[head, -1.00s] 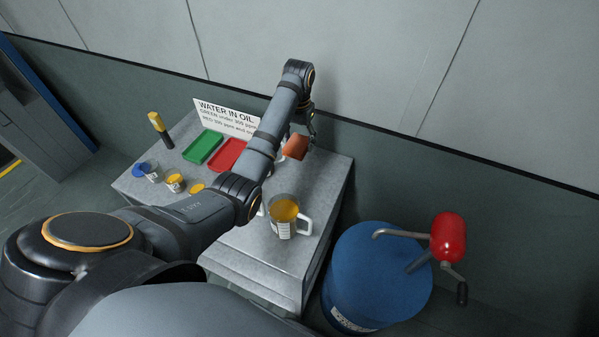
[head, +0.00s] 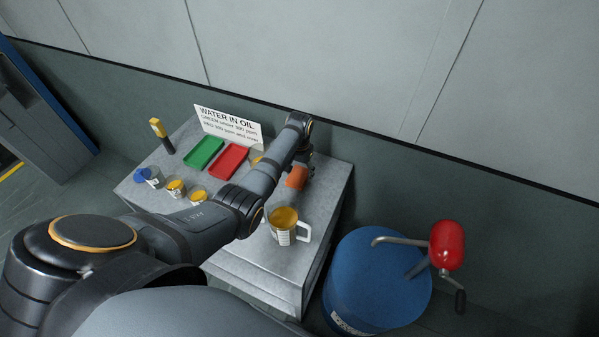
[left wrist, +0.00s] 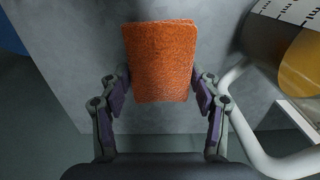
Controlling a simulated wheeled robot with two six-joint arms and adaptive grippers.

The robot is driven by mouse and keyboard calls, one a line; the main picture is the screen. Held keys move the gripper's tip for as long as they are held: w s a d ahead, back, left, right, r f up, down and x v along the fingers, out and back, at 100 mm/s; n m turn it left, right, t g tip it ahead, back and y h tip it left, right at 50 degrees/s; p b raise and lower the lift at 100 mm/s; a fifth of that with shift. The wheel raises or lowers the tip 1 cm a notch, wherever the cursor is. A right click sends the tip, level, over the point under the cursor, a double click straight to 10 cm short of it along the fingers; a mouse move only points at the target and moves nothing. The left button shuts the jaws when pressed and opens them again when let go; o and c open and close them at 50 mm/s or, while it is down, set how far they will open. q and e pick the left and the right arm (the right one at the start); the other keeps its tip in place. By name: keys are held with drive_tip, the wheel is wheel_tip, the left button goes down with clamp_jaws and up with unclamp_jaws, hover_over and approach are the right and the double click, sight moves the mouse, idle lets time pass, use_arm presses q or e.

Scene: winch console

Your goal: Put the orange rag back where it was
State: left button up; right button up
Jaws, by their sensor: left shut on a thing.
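The orange rag (head: 297,178) is a small folded block over the right back part of the grey table (head: 325,195). In the left wrist view the rag (left wrist: 160,62) sits between the two fingers of my left gripper (left wrist: 161,85), which is shut on it. In the head view my left gripper (head: 304,160) is partly hidden by its own arm. The rag is close to the table top; I cannot tell whether it touches it. My right gripper is not in view.
A jug of amber oil (head: 284,220) stands close in front of the rag; its handle (left wrist: 250,130) shows in the left wrist view. Green (head: 204,151) and red (head: 229,160) trays, small sample cups and a sign (head: 228,126) are further left. A blue drum (head: 375,285) stands right of the table.

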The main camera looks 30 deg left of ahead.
sight(300, 173)
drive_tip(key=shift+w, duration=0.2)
use_arm(q)
drive_tip(key=shift+f, duration=0.1)
drive_tip(key=o, duration=0.9)
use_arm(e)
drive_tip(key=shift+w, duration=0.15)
use_arm(q)
drive_tip(key=shift+r, duration=0.55)
wheel_tip(300, 173, up, 11)
drive_tip(key=shift+r+b, duration=0.1)
drive_tip(key=shift+b, duration=0.4)
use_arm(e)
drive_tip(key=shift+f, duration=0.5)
